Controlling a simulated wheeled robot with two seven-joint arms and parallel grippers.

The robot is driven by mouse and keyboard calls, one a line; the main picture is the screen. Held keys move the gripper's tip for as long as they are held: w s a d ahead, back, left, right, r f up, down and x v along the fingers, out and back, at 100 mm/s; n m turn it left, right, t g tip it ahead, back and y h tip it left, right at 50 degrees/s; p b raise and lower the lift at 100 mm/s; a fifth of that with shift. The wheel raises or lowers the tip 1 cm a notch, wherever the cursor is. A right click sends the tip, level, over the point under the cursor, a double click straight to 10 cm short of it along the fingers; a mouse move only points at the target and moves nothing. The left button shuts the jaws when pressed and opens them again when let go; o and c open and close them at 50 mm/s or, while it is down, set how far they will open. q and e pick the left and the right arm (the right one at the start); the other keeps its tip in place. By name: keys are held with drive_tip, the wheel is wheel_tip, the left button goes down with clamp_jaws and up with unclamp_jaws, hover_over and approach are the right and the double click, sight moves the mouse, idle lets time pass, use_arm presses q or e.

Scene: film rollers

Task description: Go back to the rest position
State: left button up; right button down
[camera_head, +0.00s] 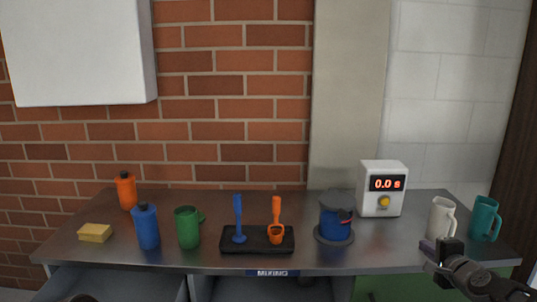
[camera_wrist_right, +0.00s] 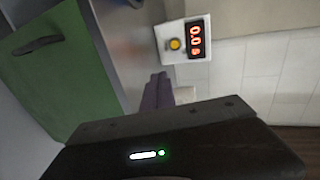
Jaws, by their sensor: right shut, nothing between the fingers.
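My right gripper (camera_head: 428,246) is at the right front edge of the metal bench, in front of the white mug. Its purple fingers also show in the right wrist view (camera_wrist_right: 158,90), close together with nothing between them. Its arm comes in from the lower right. My left gripper cannot be made out; only a small dark shape shows at the bottom left edge.
The bench (camera_head: 300,262) holds a sponge (camera_head: 95,233), orange bottle (camera_head: 126,191), blue bottle (camera_head: 146,227), green mug (camera_head: 187,228), black tray (camera_head: 257,247) with two scoops, blue container (camera_head: 335,222), timer (camera_head: 381,189) reading 0.0, white mug (camera_head: 441,219) and teal mug (camera_head: 484,219).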

drive_tip(key=s+a+f+n+g, duration=0.1)
drive_tip(key=s+a+f+n, duration=0.1)
drive_tip(key=f, duration=0.4)
drive_tip(key=s+a+f+n+g, duration=0.1)
drive_tip(key=s+f, duration=0.1)
drive_tip(key=f, duration=0.5)
drive_tip(key=s+a+f+n+g+y+p, duration=0.1)
drive_tip(key=s+a+f+n+g+y, duration=0.1)
drive_tip(key=s+a+f, duration=0.45)
drive_tip(key=s+a+f+n+g+y+p, duration=0.1)
drive_tip(key=s+a+f+n+g+p, duration=0.15)
drive_tip(key=a+f, duration=0.55)
drive_tip(key=s+a+f+n+g+p, duration=0.1)
drive_tip(key=s+a+f+n+g, duration=0.2)
drive_tip(key=s+a, duration=0.5)
drive_tip(key=s+a+f+n+g+y+p, duration=0.1)
drive_tip(key=s+a, duration=0.8)
drive_tip(key=s, duration=0.9)
wheel_tip(320, 180, down, 3)
drive_tip(key=n+g+p, duration=0.1)
drive_tip(key=n+g, duration=0.2)
drive_tip(key=n, duration=0.1)
drive_tip(key=shift+a+r, duration=0.15)
drive_tip(key=shift+a, duration=0.05)
drive_tip(key=shift+w+n, duration=0.1)
drive_tip(key=shift+n, duration=0.15)
